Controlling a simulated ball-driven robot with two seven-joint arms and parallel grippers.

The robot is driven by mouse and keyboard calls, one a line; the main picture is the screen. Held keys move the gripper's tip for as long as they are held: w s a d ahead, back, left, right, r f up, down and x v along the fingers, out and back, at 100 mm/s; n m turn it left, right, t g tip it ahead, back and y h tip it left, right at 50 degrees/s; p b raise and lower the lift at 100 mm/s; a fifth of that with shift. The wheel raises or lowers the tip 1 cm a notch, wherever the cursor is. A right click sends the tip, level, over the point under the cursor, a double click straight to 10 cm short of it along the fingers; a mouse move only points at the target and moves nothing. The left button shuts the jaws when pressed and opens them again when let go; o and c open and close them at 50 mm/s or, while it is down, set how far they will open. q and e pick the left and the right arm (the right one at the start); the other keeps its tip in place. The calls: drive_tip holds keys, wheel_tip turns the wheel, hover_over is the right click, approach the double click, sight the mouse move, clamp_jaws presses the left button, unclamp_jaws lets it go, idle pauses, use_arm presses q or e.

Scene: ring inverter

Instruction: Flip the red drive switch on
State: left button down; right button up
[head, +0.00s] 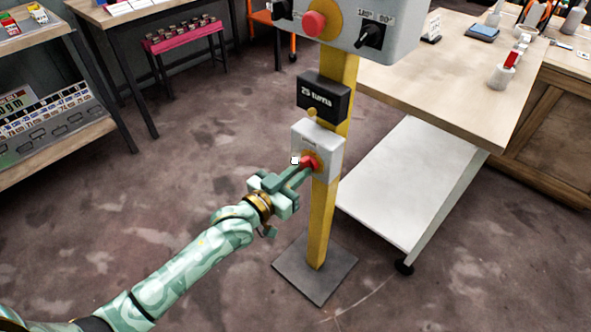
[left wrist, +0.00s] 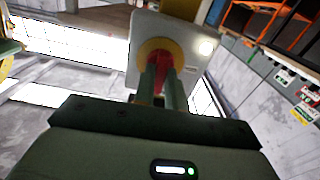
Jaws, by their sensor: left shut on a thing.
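The red drive switch (head: 310,161) sits on a yellow disc on a light grey box (head: 328,150), fixed to a yellow post. My left gripper (head: 302,170) reaches it from the lower left, its fingers shut on the red handle. In the left wrist view the red switch (left wrist: 159,62) shows between the two green fingertips (left wrist: 160,80), in front of the yellow disc. A lit white lamp (left wrist: 206,47) shows on the box beside the switch. The fingers hide part of the handle, so I cannot tell its exact angle.
The yellow post (head: 322,225) stands on a dark floor plate (head: 315,270). Above are a black "25 turns" sign (head: 322,98) and a grey control box with a red button (head: 314,23). A wheeled white shelf (head: 405,185) and wooden table stand right.

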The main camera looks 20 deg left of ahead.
use_arm(q)
drive_tip(key=shift+m, duration=0.3)
drive_tip(key=c, duration=1.4)
unclamp_jaws()
drive_tip(key=shift+c, duration=0.2)
use_arm(e)
drive_tip(key=shift+a+r, duration=0.1)
